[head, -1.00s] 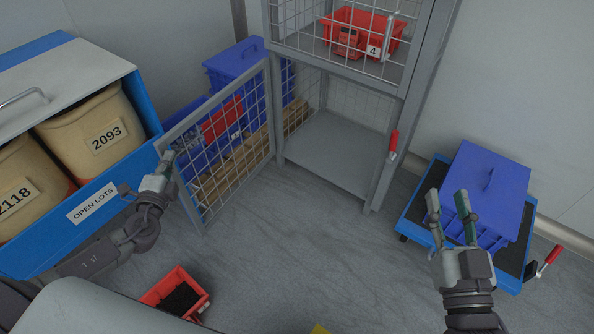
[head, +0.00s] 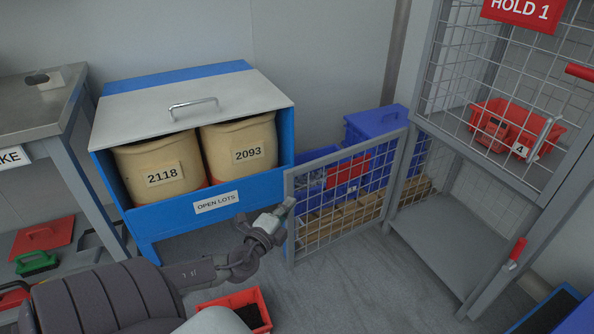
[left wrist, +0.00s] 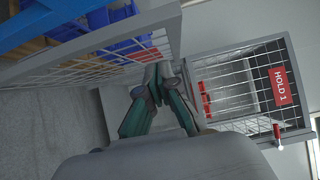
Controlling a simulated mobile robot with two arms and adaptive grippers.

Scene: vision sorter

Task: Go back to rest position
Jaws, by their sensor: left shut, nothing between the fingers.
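My left gripper (head: 284,209) is shut and empty. In the head view it is beside the free edge of the open lower mesh door (head: 340,205); I cannot tell whether it touches it. In the left wrist view its fingers (left wrist: 158,78) come together close to the mesh door (left wrist: 110,50). My right gripper is not in view.
The cage's lower compartment (head: 437,232) is empty. Its upper one, behind mesh, holds a red bin (head: 545,130) labelled 4. The blue OPEN LOTS cabinet (head: 170,222) stands left, holding two tan tubs. A red bin with dark contents (head: 262,297) is on the floor.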

